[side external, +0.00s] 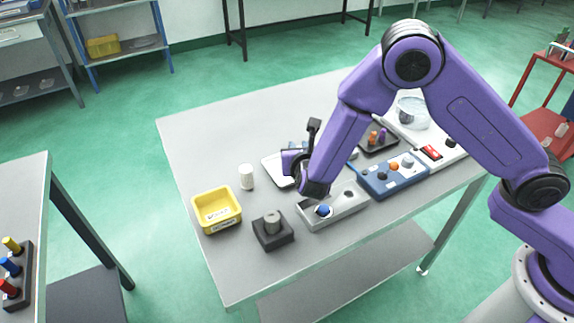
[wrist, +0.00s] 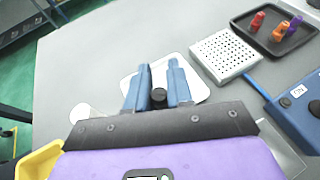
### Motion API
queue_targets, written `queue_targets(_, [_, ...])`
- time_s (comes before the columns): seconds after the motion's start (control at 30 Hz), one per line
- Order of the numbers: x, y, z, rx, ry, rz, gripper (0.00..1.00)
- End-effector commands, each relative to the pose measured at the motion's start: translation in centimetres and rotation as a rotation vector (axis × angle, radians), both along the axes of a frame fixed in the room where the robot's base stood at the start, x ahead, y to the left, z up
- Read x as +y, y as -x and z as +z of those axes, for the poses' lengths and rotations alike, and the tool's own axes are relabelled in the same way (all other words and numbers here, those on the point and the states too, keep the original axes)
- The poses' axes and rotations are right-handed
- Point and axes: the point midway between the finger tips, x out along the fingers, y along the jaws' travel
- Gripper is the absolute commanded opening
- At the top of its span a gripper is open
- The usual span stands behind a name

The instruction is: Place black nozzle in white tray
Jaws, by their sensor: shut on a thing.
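The black nozzle (wrist: 158,97) sits between the two blue fingers of my gripper (wrist: 159,75) in the wrist view. The gripper is shut on it. The white tray (wrist: 200,84) lies beneath and behind the fingers, which cover its middle. In the side view the white tray (side external: 271,166) shows partly, to the left of my purple hand. There the arm hides the nozzle and most of the fingers. I cannot tell the exact height of the nozzle above the tray.
A yellow bin (side external: 216,211), a white cylinder (side external: 246,177) and a black block with a grey cylinder (side external: 272,231) stand to the left and front. A grey fixture with a blue knob (side external: 324,211) and a blue control box (side external: 394,177) are nearby. A white perforated block (wrist: 226,57) adjoins the tray.

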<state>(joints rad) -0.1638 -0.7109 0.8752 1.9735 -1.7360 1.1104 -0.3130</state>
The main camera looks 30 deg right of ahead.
Motion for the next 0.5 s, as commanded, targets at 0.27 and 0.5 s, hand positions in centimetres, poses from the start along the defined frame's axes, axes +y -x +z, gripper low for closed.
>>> queue_targets(0.27, [1.1, -2.6, -3.5, 0.001, 0.0, 0.0, 0.0])
queue_targets(0.5, [1.4, -3.6, -4.8, 0.001, -0.001, -0.001, 0.0])
